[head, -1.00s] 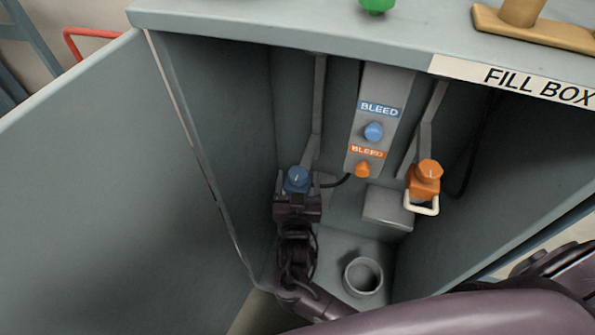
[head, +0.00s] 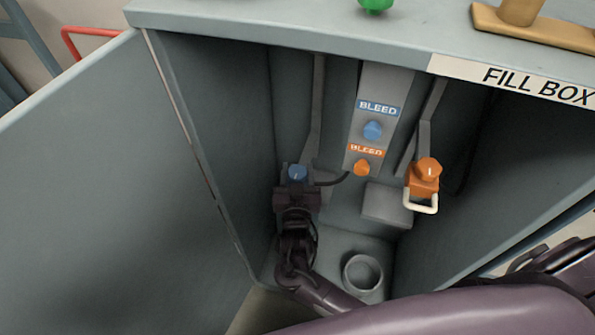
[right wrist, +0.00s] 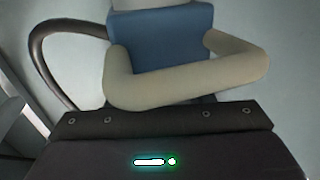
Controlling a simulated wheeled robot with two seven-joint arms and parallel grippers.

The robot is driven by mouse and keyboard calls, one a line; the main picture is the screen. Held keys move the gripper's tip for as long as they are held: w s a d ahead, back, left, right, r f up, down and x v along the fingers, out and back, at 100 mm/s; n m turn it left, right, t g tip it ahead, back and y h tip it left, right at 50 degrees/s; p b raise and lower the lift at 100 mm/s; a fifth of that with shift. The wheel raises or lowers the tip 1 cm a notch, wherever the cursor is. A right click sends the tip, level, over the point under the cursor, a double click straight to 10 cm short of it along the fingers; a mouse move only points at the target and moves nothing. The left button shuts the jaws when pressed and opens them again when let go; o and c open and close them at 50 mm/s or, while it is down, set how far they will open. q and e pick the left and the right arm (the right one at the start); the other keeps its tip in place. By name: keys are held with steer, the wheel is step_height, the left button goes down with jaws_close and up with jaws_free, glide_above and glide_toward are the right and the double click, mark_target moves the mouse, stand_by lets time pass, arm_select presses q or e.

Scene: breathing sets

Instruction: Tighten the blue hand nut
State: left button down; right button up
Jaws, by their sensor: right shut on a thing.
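The blue hand nut (head: 298,172) is at the back left inside the fill box, its top face carrying a short pale mark. My right gripper (head: 297,194) is just below and in front of it. In the right wrist view, a blue block (right wrist: 165,37) with a cream loop (right wrist: 150,84) is close ahead of the dark gripper body. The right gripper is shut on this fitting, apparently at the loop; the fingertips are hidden. I cannot tell whether the nut is seated. My left gripper is not in view.
An orange nut (head: 428,167) with a white loop (head: 421,204) is to the right. Blue (head: 373,130) and orange (head: 362,168) bleed knobs are between. A grey round cup (head: 362,273) stands on the floor. Box walls and the open door (head: 110,190) narrow the left side.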

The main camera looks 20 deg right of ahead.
steer(key=shift+y, duration=0.3)
steer(key=shift+d+r+n+t+y+p, duration=0.15)
steer(key=shift+n+t+y+p, duration=0.35)
steer(key=shift+n+y+p, duration=0.95)
steer(key=n+y, duration=0.1)
steer(key=y, duration=0.2)
steer(key=shift+n, duration=0.35)
steer(key=n+y, duration=0.1)
steer(key=y, duration=0.2)
steer(key=shift+n, duration=0.4)
steer(key=n+y, duration=0.1)
steer(key=y, duration=0.1)
steer(key=n+g+y, duration=0.1)
steer(key=shift+f+g+y, duration=0.2)
steer(key=shift+g+y, duration=0.1)
steer(key=shift+y, duration=0.05)
steer(key=shift+n+g+y+b, duration=0.65)
steer(key=shift+n+g+y, duration=0.15)
steer(key=shift+n+y, duration=0.6)
steer(key=shift+r+y, duration=0.1)
steer(key=shift+y, duration=0.2)
